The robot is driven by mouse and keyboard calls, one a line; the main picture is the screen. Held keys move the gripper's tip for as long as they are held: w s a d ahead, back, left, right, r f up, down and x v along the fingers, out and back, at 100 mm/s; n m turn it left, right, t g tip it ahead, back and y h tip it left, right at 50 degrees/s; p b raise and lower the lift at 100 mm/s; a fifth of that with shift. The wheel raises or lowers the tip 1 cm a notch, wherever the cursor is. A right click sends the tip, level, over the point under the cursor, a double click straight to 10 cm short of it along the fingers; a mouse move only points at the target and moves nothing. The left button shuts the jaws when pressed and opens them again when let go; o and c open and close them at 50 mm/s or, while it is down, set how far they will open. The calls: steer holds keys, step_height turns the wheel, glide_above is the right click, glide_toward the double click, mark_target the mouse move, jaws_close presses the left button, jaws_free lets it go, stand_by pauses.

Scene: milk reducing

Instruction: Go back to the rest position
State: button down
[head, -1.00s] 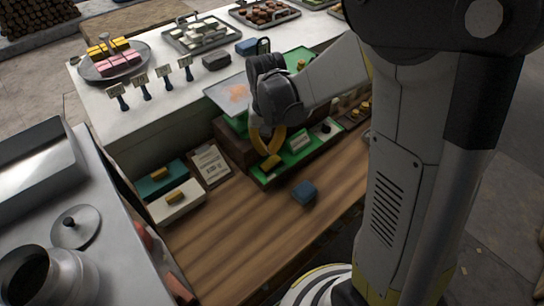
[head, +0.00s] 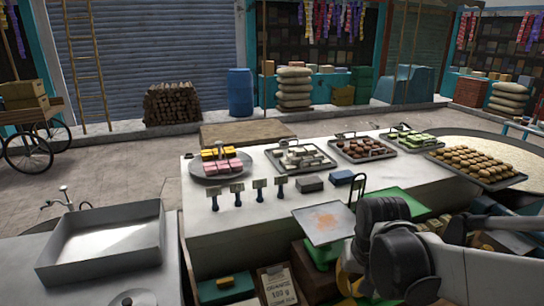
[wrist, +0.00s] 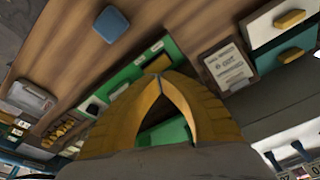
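My gripper (head: 348,284) is at the lower right of the head view, just right of the scale with its speckled plate (head: 325,223). In the wrist view, the two yellow fingers of my gripper (wrist: 159,80) meet at their tips. Green shows through the gap behind the tips, and nothing is held between them. Below the fingers, the wrist view shows a green tray (wrist: 118,86), a blue block (wrist: 110,23) on the brown wooden surface and a clipboard with a paper (wrist: 228,66).
The white counter (head: 240,225) carries a round tray of pink and yellow sweets (head: 221,174), several metal trays and small sign holders. A steel basin (head: 105,240) stands at the left.

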steer(key=s+n+t+b, duration=0.1)
steer(key=s+t+b, duration=0.4)
steer(key=s, duration=0.4)
steer(key=shift+s+f+n+b, duration=0.2)
steer(key=shift+f+n+b, duration=0.1)
steer(key=shift+b, duration=0.3)
